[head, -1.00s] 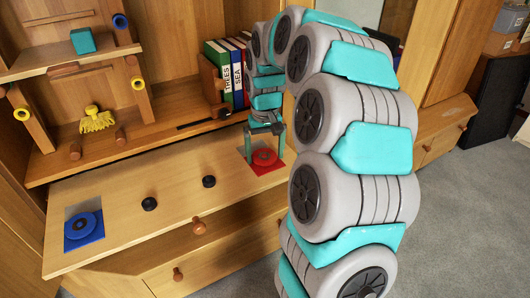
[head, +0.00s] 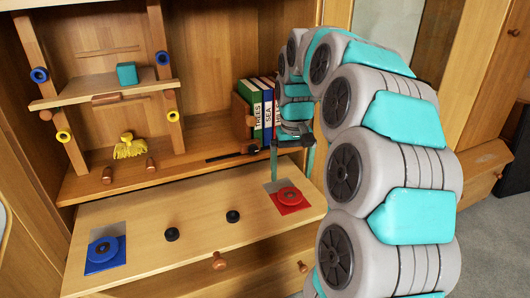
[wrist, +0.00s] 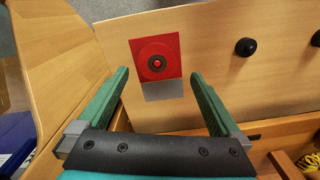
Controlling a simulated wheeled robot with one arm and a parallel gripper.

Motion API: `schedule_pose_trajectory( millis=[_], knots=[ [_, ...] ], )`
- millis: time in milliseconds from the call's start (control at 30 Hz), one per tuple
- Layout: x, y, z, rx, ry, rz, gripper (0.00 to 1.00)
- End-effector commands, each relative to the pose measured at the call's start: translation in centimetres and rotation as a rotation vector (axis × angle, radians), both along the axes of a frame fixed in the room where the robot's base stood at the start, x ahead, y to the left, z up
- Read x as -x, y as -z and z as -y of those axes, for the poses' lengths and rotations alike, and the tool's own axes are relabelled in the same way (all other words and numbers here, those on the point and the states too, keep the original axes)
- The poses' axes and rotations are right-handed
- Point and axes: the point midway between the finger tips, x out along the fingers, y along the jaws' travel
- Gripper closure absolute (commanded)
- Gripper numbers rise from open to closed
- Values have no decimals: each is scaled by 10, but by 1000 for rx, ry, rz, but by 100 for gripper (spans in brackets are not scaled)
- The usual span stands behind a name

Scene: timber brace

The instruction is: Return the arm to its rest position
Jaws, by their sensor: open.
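My gripper (head: 293,160) hangs over the right end of the pull-out board (head: 190,214), its two green fingers apart with nothing between them. It also shows in the wrist view (wrist: 160,95), where the board lies beyond the fingertips. A red disc (head: 290,196) sits on a red square beside a grey patch, apart from the fingers. The disc also shows in the wrist view (wrist: 157,62). My grey and teal arm fills the right side of the head view.
A blue disc (head: 104,249) lies on a blue square at the board's left end. Two black knobs (head: 172,234) stand between the discs. Books (head: 267,108) stand behind my gripper. A shelf (head: 75,98) holds a teal cube (head: 127,73). A yellow tassel-like thing (head: 129,147) lies below.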

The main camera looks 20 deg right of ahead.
Motion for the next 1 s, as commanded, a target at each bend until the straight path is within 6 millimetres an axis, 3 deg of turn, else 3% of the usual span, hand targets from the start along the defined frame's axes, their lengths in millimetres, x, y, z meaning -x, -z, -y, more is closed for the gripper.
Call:
schedule_pose_trajectory(
  millis=[167,300,500,800,1000],
  knots=[
    [34,-3,-35,-6,-63,-13,0],
    [80,1,-70,-12,-124,-35,0],
    [152,13,-108,-12,-186,-72,0],
    [263,48,-138,-12,-224,-126,0],
    [308,68,-143,-14,-221,-149,0]
  ],
)
